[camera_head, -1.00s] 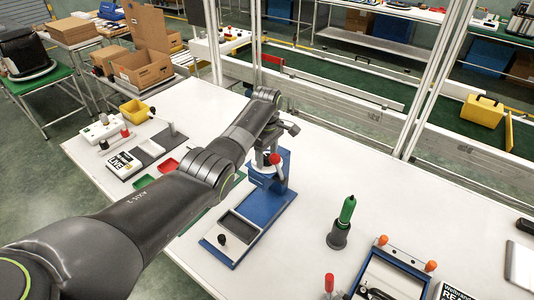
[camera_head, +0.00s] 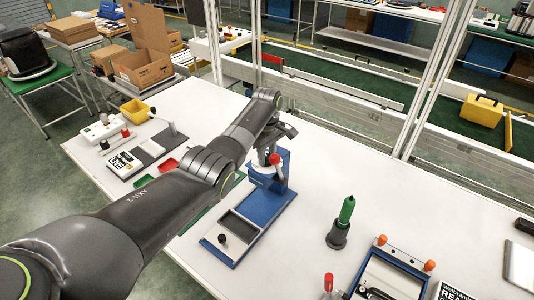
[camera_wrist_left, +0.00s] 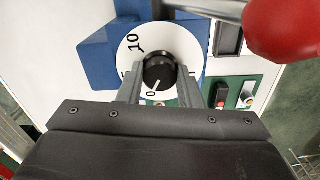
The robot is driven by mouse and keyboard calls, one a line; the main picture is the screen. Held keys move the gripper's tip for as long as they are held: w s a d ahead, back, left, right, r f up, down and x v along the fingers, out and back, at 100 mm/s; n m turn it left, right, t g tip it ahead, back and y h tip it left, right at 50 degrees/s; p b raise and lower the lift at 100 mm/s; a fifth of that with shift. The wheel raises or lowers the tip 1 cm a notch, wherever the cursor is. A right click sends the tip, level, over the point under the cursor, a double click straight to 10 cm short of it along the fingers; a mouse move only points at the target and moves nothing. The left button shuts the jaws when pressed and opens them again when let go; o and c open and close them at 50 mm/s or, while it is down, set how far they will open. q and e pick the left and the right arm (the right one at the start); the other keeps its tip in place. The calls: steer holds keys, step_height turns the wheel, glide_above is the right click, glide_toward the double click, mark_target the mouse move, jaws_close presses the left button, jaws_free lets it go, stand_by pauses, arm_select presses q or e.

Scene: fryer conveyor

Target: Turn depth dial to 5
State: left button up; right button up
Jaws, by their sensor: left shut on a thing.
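The depth dial (camera_wrist_left: 188,42) is a white disc on the blue press, with a black knob (camera_wrist_left: 158,70) at its middle. A 10 shows at its upper left and a 0 below the knob. The knob's white mark points down toward the 0. A 5 is not readable. My left gripper (camera_wrist_left: 160,82) is shut on the knob, one finger on each side. In the head view my left gripper (camera_head: 268,148) is at the top of the blue press (camera_head: 262,222), partly hidden by my arm. My right gripper is not in view.
A red ball handle (camera_head: 275,159) on a metal lever is close beside the gripper. A green-handled tool (camera_head: 346,212) stands to the right, beside a blue tray with orange knobs (camera_head: 381,241). The white table (camera_head: 330,165) is clear between the press and its back edge.

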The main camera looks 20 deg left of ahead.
arm_select(q)
steer(key=m+p, duration=0.1)
steer(key=m, duration=0.1)
steer(key=shift+r+m, duration=0.15)
steer(key=shift+m, duration=0.15)
steer(key=m, duration=0.2)
steer(key=shift+m, duration=0.4)
steer(key=m+p, duration=0.1)
steer(key=m, duration=0.2)
steer(key=shift+m, duration=0.8)
steer(key=o, duration=1)
